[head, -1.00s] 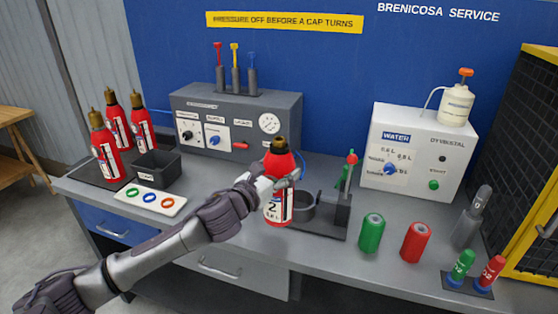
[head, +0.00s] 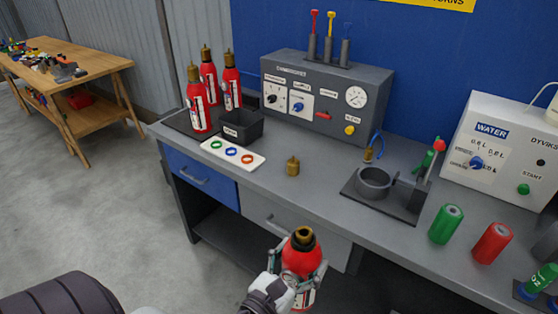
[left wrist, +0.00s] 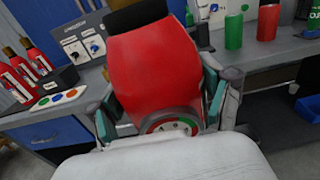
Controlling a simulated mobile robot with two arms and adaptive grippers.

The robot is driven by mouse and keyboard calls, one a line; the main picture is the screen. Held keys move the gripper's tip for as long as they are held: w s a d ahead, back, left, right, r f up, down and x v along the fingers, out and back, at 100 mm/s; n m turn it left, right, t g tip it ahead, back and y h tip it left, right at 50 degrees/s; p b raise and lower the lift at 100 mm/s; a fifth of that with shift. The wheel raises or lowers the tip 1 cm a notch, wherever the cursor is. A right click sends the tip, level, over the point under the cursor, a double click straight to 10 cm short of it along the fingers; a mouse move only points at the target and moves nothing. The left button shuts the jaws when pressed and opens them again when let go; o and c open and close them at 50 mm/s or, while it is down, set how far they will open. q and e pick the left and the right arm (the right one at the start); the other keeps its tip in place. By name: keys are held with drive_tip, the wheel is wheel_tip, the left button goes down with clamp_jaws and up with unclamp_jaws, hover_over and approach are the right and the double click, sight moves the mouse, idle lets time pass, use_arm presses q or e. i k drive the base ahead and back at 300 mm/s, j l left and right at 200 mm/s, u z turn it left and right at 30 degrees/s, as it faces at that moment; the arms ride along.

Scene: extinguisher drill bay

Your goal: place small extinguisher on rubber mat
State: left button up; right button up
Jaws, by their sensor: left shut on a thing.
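My left gripper (head: 297,276) is shut on a small red extinguisher (head: 301,257) with a brass top and holds it upright in front of the bench's front edge. In the left wrist view the red body (left wrist: 155,70) fills the middle, between the fingers (left wrist: 162,110). A dark flat mat (head: 178,122) lies at the bench's left end, with several similar red extinguishers (head: 197,105) standing on it. Another dark flat base (head: 403,214) lies under a grey ring holder (head: 373,183); I cannot tell which is rubber. My right gripper is not in view.
A dark bin (head: 243,127) and a white tray of coloured rings (head: 232,154) sit beside the left mat. A brass fitting (head: 292,167) stands on the bench. Green (head: 446,224) and red (head: 492,243) cylinders stand at right. A wooden table (head: 85,70) is at far left.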

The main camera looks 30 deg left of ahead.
sight(215, 112)
drive_tip(key=i+j+u, duration=0.1)
drive_tip(key=j, duration=0.35)
drive_tip(key=i+j, duration=0.15)
drive_tip(key=j, duration=0.3)
drive_tip(key=i+j+u, duration=0.15)
drive_tip(key=j, duration=0.3)
drive_tip(key=i+j+u, duration=0.1)
drive_tip(key=j, duration=0.3)
drive_tip(key=i+j, duration=0.2)
drive_tip(key=j, duration=0.25)
drive_tip(key=i+j+u, duration=0.15)
drive_tip(key=j, duration=0.25)
drive_tip(key=i+j, duration=0.25)
drive_tip(key=j, duration=0.15)
drive_tip(key=i+j+u, duration=0.15)
drive_tip(key=j, duration=0.25)
